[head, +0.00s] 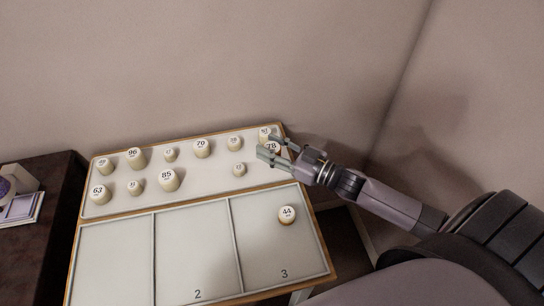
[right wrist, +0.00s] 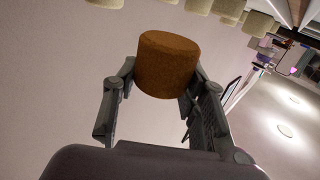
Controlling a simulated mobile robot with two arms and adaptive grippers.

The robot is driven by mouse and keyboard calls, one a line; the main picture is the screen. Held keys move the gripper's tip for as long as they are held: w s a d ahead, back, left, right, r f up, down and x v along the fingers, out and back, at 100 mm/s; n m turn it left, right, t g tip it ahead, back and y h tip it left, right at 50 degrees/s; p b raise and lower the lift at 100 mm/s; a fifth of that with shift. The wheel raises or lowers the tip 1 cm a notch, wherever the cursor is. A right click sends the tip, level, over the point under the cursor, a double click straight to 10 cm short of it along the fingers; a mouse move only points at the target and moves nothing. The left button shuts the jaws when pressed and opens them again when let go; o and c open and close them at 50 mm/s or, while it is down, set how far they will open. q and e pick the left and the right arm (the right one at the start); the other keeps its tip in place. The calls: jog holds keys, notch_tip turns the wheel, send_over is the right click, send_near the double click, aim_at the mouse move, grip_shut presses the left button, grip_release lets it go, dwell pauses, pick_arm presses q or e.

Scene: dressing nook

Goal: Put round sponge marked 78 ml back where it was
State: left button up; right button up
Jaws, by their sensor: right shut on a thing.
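The round sponge marked 78 (head: 272,147) is between the fingers of my right gripper (head: 266,146), at the right end of the tray's back section. In the right wrist view this gripper (right wrist: 165,95) is shut on the sponge (right wrist: 168,65), whose brown side faces the camera. In the head view the fingers cover part of the sponge. I cannot tell whether it touches the tray surface. The tray (head: 205,178) has a pale back section holding several cream round sponges. My left gripper is not in view.
A sponge marked 51 (head: 264,131) stands just behind the held one, and a small one (head: 239,170) stands to its front left. The sponge marked 44 (head: 287,214) sits in compartment 3. Compartment 2 (head: 197,250) is empty. A dark cabinet (head: 45,240) stands at left.

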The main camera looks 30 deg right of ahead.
jog(key=shift+f, duration=2.15)
jog(key=shift+f+b, duration=0.2)
jog(key=shift+b, duration=0.15)
jog(key=o, duration=0.9)
jog(key=shift+r, duration=0.3)
jog(key=v, duration=1.2)
jog(key=shift+f, duration=0.1)
